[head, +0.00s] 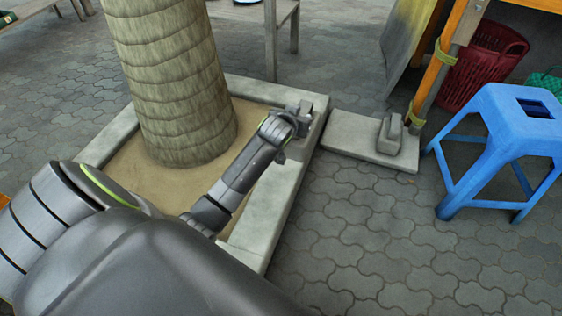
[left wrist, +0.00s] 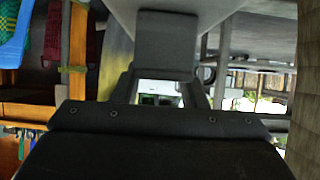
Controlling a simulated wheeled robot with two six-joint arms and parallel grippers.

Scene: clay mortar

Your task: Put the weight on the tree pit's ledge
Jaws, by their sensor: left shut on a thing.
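The tree pit's pale concrete ledge (head: 262,222) frames sandy soil around a thick trunk (head: 172,80) in the head view. My left gripper (head: 293,120) is over the ledge's far right corner, shut on a grey weight (head: 305,104). In the left wrist view the weight (left wrist: 166,45) is a dark grey block between the fingers of my left gripper (left wrist: 165,90), close to a pale surface. I cannot tell whether the weight touches the ledge. My right gripper is not in view.
A second grey weight (head: 390,134) sits on a flat concrete slab (head: 350,138) right of the pit. A blue stool (head: 510,125), a red basket (head: 487,65) and an orange wooden frame (head: 445,55) stand at the right. The paving (head: 370,230) in front is clear.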

